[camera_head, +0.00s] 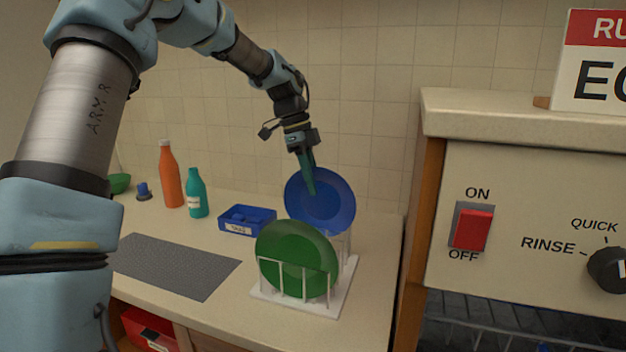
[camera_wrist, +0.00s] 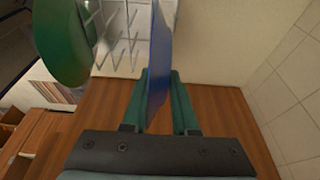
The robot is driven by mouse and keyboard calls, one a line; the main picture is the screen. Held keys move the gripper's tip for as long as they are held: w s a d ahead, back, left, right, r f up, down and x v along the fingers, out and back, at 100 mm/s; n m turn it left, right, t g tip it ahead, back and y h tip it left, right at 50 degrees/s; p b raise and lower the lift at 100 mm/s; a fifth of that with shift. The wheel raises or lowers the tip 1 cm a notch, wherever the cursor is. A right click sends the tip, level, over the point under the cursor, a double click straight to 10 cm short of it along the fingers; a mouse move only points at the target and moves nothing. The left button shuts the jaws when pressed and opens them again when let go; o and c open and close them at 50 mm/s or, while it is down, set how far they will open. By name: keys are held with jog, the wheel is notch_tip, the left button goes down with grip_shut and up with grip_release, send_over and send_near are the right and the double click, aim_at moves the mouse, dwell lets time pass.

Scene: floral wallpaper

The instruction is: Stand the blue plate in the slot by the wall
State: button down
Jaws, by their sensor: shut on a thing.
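The blue plate (camera_head: 335,205) is upright at the wall end of the white rack (camera_head: 347,283). My gripper (camera_head: 310,190) reaches down to it from above and is shut on it. In the wrist view the blue plate (camera_wrist: 158,55) is edge-on between the two green fingers (camera_wrist: 160,78). The wires of the rack (camera_wrist: 115,50) show to its left there. A green plate (camera_head: 290,255) stands in the front part of the rack and hides the blue plate's lower edge. I cannot tell whether the blue plate touches the rack's base.
A blue tray (camera_head: 240,227) lies left of the rack. An orange bottle (camera_head: 170,180) and a teal bottle (camera_head: 196,198) stand further left, behind a grey mat (camera_head: 175,265). A tiled wall is behind, and a raised unit with a red switch (camera_head: 472,229) bounds the right.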

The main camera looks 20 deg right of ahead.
aim_at(313, 200)
jog(key=shift+f+b, duration=1.15)
jog(key=shift+f, duration=1.35)
jog(key=c, duration=0.6)
grip_release()
jog(key=b+v, duration=0.1)
jog(key=v, duration=1)
jog(key=shift+d+b, duration=0.1)
jog(key=shift+b, duration=0.3)
jog(key=shift+f, duration=0.15)
